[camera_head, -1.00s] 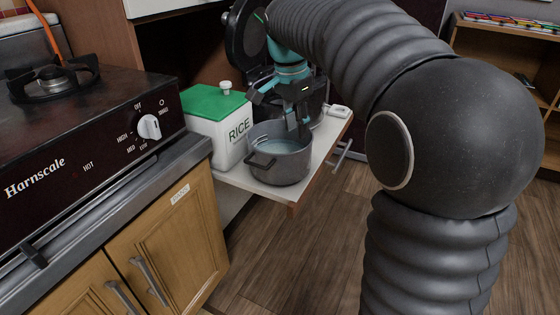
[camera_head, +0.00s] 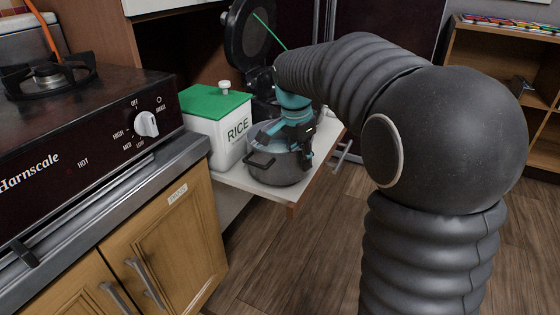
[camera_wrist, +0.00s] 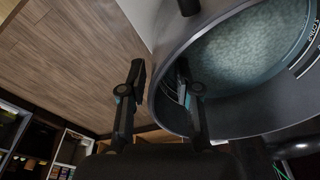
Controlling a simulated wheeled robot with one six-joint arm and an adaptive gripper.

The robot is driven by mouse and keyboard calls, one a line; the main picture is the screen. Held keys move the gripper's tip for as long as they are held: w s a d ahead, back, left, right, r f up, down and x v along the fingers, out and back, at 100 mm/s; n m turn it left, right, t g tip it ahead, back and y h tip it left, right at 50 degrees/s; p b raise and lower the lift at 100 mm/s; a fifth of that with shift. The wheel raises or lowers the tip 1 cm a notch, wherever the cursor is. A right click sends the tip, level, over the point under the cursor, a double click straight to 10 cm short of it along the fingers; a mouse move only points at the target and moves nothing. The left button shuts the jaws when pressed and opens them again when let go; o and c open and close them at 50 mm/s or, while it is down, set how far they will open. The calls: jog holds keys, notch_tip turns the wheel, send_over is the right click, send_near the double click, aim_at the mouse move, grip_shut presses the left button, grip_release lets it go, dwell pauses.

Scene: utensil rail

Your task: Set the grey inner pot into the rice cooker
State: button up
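The grey inner pot (camera_head: 277,170) stands on the white shelf in front of the rice cooker, a side handle facing me. In the wrist view, the pot (camera_wrist: 232,112) holds rice in cloudy water, with cup markings on its inner wall. My gripper (camera_head: 303,147) is at the pot's right rim, pointing down. In the wrist view, my gripper (camera_wrist: 159,72) is open, one finger outside the rim and the other inside, with a gap showing at the outer finger. The dark rice cooker (camera_head: 264,107) stands behind the pot, its lid (camera_head: 247,35) raised. My arm and the pot hide much of its body.
A white rice bin (camera_head: 222,140) with a green lid stands close to the pot's left. The stove (camera_head: 85,130) is at the far left, above a wooden cabinet. The shelf's edge (camera_head: 292,208) is just in front of the pot, with open floor to the right.

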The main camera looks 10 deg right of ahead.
grip_shut()
jog(key=shift+r, duration=0.25)
jog(key=shift+r, duration=0.2)
notch_tip(320, 180, up, 4)
jog(key=shift+f+p, duration=0.1)
jog(key=shift+p, duration=0.4)
jog(key=s+d+r, duration=0.6)
jog(key=s+d, duration=0.1)
jog(key=s, duration=0.2)
jog(key=shift+d+r, duration=0.3)
dwell(0.4)
